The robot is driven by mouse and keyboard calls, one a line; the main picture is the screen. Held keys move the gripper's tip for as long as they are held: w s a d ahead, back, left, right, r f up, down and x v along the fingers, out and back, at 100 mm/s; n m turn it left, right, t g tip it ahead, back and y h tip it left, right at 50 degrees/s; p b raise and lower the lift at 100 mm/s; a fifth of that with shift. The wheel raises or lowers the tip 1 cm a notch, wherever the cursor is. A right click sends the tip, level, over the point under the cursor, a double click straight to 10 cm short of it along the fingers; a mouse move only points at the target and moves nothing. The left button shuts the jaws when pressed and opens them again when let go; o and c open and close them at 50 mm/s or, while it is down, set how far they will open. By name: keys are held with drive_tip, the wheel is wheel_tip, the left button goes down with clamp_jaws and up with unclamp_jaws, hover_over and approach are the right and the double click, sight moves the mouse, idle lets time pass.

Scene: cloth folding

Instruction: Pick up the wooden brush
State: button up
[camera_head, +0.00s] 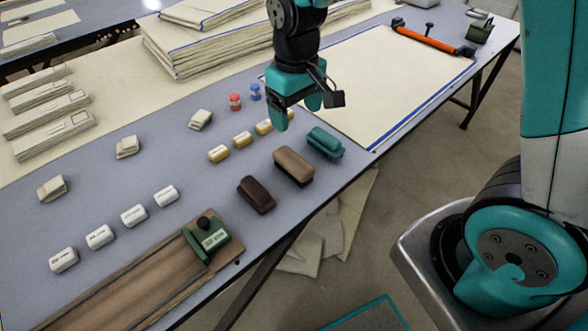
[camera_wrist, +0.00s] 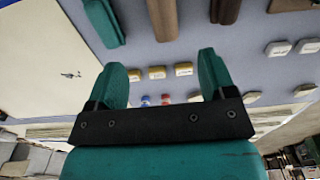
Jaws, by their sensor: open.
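The light brown brush (camera_head: 293,166), which looks like the wooden one, lies on the grey table near its front edge. It shows at the top of the wrist view (camera_wrist: 162,18), partly cut off. A dark brown brush (camera_head: 256,194) lies to its left and a teal brush (camera_head: 325,144) to its right. My gripper (camera_head: 297,108) is open and empty, above the table and behind the brushes. In the wrist view its teal fingers (camera_wrist: 160,72) are spread apart, with the light brown brush beyond the gap and touching neither.
Yellow-labelled blocks (camera_head: 243,139) and red and blue spools (camera_head: 235,102) stand on the table below and left of my gripper. Folded cloth stacks (camera_head: 190,50) lie behind. A cream sheet (camera_head: 380,85) lies to the right.

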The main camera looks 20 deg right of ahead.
sight(294, 159)
wheel_tip(294, 159, down, 10)
drive_tip(key=shift+r+b, duration=0.25)
drive_tip(key=shift+b, duration=0.25)
drive_tip(key=shift+w+a+f, duration=0.1)
drive_tip(key=shift+a+f, duration=0.05)
drive_tip(key=shift+f, duration=1.2)
drive_tip(key=shift+w+a+f, duration=0.1)
drive_tip(key=shift+f, duration=1.25)
drive_tip(key=c, duration=1)
